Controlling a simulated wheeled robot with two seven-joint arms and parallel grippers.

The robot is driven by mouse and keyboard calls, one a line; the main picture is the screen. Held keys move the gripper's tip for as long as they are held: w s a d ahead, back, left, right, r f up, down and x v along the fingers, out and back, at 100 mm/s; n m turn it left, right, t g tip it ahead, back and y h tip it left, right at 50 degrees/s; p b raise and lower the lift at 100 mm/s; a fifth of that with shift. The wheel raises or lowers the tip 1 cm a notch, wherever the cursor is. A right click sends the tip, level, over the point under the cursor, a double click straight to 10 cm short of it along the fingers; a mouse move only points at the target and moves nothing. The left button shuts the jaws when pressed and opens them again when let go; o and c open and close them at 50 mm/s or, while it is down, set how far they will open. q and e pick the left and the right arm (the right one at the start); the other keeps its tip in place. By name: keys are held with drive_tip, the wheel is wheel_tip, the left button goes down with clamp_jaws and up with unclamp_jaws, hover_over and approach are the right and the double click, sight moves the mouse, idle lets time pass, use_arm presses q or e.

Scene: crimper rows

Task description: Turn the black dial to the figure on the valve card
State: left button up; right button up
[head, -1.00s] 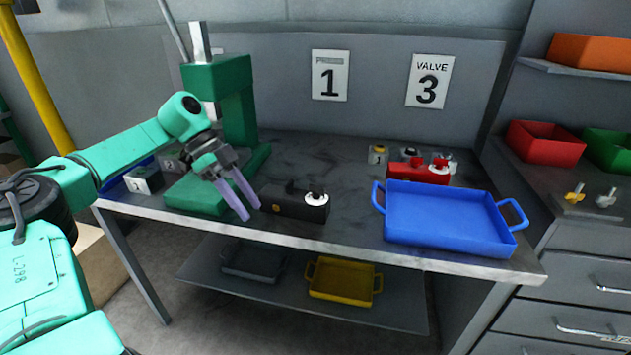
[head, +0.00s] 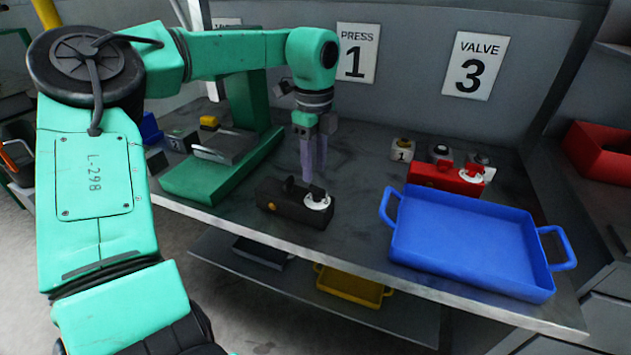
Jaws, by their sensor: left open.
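The black box (head: 285,209) lies on the bench, with a yellow button on its front. On its right end is the dial (head: 318,201), a white disc with a black knob. The figure the knob points to is too small to read. The valve card (head: 474,66) on the back wall reads 3. My left gripper (head: 314,178) is open, its purple fingers pointing down just above and behind the dial. I cannot tell whether they touch the knob. My right gripper is not in view.
A red box (head: 440,179) with a white disc stands behind the blue tray (head: 465,240). A card reading PRESS 1 (head: 357,53) hangs left of the valve card. The green press (head: 215,178) stands left of the black box. Bare bench lies between black box and tray.

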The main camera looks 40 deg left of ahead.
sight(316, 186)
use_arm(q)
drive_tip(key=f, duration=0.5)
drive_tip(key=shift+w+a+f, duration=0.1)
drive_tip(key=shift+w, duration=0.3)
drive_tip(key=shift+s+f, duration=0.15)
drive_tip(key=shift+c, duration=1.2)
clamp_jaws()
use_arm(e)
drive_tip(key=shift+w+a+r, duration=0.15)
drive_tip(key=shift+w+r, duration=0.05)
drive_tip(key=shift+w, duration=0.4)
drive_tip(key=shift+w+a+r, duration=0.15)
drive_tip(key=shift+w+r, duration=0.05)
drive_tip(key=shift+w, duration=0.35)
use_arm(q)
drive_tip(key=shift+m, duration=0.4)
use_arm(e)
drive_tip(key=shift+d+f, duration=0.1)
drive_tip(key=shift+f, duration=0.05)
use_arm(q)
drive_tip(key=shift+m, duration=0.5)
drive_tip(key=shift+m+b, duration=0.5)
drive_tip(key=shift+m, duration=0.5)
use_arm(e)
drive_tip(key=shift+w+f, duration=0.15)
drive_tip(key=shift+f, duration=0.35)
